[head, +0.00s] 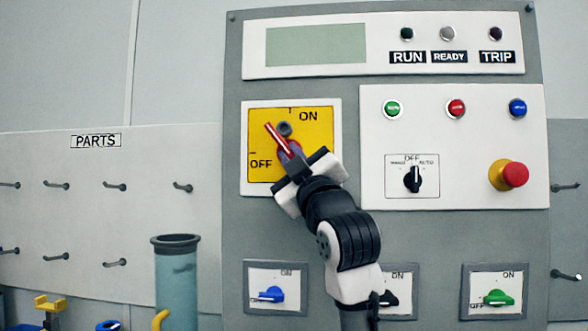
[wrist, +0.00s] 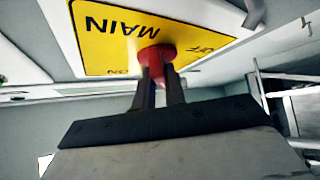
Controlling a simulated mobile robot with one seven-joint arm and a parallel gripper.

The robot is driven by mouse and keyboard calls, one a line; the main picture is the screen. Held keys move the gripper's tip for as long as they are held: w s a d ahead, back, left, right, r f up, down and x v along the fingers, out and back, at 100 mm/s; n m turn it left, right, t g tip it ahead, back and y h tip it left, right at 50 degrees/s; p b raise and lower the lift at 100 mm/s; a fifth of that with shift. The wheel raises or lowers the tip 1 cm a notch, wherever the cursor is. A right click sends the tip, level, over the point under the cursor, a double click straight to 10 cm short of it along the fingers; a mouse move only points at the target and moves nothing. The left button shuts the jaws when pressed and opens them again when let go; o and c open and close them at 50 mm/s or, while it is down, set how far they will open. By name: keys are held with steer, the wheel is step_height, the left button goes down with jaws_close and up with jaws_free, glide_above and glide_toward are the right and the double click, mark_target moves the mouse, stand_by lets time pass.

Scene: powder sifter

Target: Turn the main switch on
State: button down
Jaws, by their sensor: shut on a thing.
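The main switch is a yellow plate (head: 262,120) in a white frame, marked ON at the top and OFF at the left. Its red handle (head: 277,137) has a white line pointing up and left, between the OFF and ON marks. My gripper (head: 292,160) is at the handle and hides part of it and the plate's lower right. In the wrist view, the plate (wrist: 100,35) reads MAIN upside down. There the fingers of my gripper (wrist: 158,90) are closed on the red handle (wrist: 157,54).
A selector knob (head: 414,179) and a red emergency button (head: 515,174) are to the right. Blue (head: 270,295) and green (head: 497,298) switches sit below, with a black one partly behind my arm.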

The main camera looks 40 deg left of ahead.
steer(key=m+t+h, duration=0.1)
steer(key=m+t, duration=0.1)
steer(key=m, duration=0.1)
steer(key=m+t+b, duration=0.1)
steer(key=m+t, duration=0.1)
steer(key=m+t+h, duration=0.1)
steer(key=m+t, duration=0.2)
steer(key=shift+s+a+f+m+h, duration=0.2)
steer(key=shift+a+f+m+h, duration=0.1)
steer(key=shift+a+f, duration=0.1)
steer(key=shift+s+a+r+m+t+h+b, duration=0.1)
steer(key=shift+m+t+h+b, duration=0.1)
steer(key=shift+m+t+h, duration=1.25)
steer(key=shift+m+t+h+b, duration=0.2)
steer(key=shift+m+t+h, duration=0.75)
steer(key=shift+m, duration=1)
steer(key=shift+m+h, duration=0.3)
steer(key=shift+m, duration=0.2)
steer(key=c, duration=1.7)
jaws_free()
steer(key=shift+c, duration=0.2)
steer(key=shift+r, duration=0.1)
steer(key=b+v, duration=0.5)
steer(key=v, duration=0.8)
steer(key=shift+s+f, duration=0.25)
steer(key=shift+f, duration=0.1)
